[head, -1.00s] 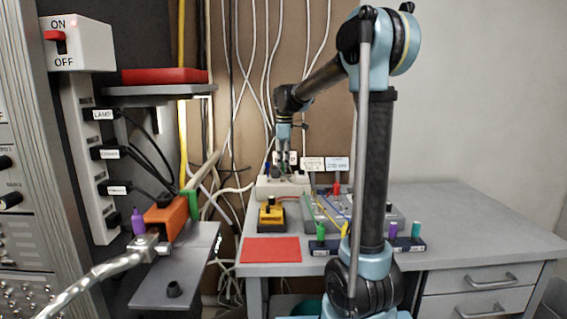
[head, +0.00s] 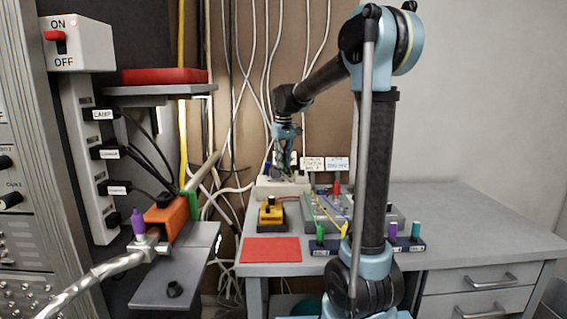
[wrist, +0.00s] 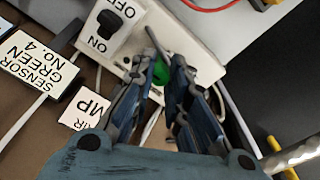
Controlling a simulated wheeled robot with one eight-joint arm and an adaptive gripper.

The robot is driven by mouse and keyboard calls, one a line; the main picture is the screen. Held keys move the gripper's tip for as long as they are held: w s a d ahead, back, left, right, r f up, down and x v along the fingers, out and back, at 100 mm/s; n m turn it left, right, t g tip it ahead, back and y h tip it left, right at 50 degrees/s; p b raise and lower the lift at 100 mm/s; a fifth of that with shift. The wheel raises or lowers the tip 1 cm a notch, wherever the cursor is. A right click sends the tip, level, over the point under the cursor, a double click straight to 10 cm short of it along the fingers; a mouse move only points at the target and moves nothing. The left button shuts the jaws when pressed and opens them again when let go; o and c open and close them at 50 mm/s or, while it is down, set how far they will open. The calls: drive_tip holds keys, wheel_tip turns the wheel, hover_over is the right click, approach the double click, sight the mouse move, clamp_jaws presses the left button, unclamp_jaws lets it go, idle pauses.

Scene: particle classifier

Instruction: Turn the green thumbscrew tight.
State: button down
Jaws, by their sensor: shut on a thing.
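The green thumbscrew (wrist: 162,73) shows in the wrist view as a small round green piece by the white box (wrist: 190,50). My gripper (wrist: 166,64) has its fingers on either side of the thumbscrew and is shut on it; the fingers hide part of it. In the head view my gripper (head: 284,164) points down over the white box (head: 283,186) at the back of the table. The thumbscrew cannot be made out there.
A black ON/OFF switch (wrist: 106,24) is close to the fingers, with a sensor label (wrist: 38,67) beside it. A yellow block (head: 271,214), a grey board (head: 320,210) and a red mat (head: 271,249) are nearby. Cables hang behind. The right tabletop (head: 480,215) is clear.

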drive_tip(key=m, duration=0.4)
drive_tip(key=shift+m, duration=0.4)
drive_tip(key=m, duration=0.3)
drive_tip(key=shift+m, duration=0.3)
drive_tip(key=m, duration=0.4)
drive_tip(key=shift+a, duration=0.1)
drive_tip(key=shift+m+h, duration=0.3)
drive_tip(key=shift+m, duration=1.8)
drive_tip(key=c, duration=1.5)
unclamp_jaws()
